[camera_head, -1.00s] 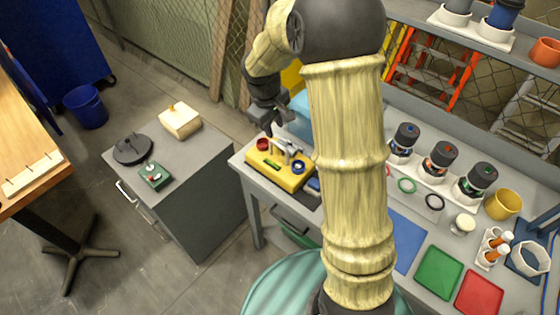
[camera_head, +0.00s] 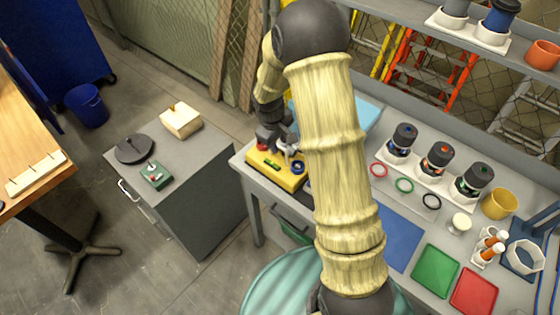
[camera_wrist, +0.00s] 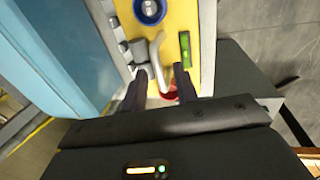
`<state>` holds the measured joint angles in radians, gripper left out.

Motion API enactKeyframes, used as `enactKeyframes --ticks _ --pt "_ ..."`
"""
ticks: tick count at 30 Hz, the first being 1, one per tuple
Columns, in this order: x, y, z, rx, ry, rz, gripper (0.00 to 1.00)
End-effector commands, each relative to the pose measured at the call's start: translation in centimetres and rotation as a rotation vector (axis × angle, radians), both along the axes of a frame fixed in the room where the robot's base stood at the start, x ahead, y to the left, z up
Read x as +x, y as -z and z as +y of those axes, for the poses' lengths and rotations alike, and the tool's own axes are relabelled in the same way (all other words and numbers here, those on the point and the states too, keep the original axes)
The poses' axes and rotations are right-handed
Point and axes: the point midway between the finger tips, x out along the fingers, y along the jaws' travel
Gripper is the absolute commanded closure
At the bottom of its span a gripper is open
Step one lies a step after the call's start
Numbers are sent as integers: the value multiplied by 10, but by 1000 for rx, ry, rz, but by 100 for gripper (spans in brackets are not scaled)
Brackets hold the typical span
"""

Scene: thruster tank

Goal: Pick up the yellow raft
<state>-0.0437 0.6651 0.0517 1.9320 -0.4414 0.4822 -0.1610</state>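The yellow raft (camera_head: 286,179) is a flat yellow block at the left end of the grey bench. It carries a green level, a blue ring, a red ring and a grey curved handle (camera_head: 290,147). My gripper (camera_head: 275,142) is directly above the raft, partly hidden by my arm. In the wrist view the raft (camera_wrist: 184,22) lies below my gripper (camera_wrist: 163,84). The two fingers stand apart, on either side of the handle's lower end (camera_wrist: 155,58), with the red ring beyond. I cannot tell whether they touch the handle.
A light blue box (camera_head: 350,112) stands close behind the raft; it also shows in the wrist view (camera_wrist: 55,50). Several dark-capped thrusters (camera_head: 437,158) stand in a white rack to the right. A grey cabinet (camera_head: 200,185) is left of the bench, with a floor gap between.

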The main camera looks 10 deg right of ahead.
Motion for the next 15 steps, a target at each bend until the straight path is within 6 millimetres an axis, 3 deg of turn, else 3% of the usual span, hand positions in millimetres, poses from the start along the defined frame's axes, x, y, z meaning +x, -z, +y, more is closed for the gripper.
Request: enactKeyframes --ticks 7,15 --pt "5 29 -7 0 0 2 70" --pt "6 33 -8 0 2 0 70"
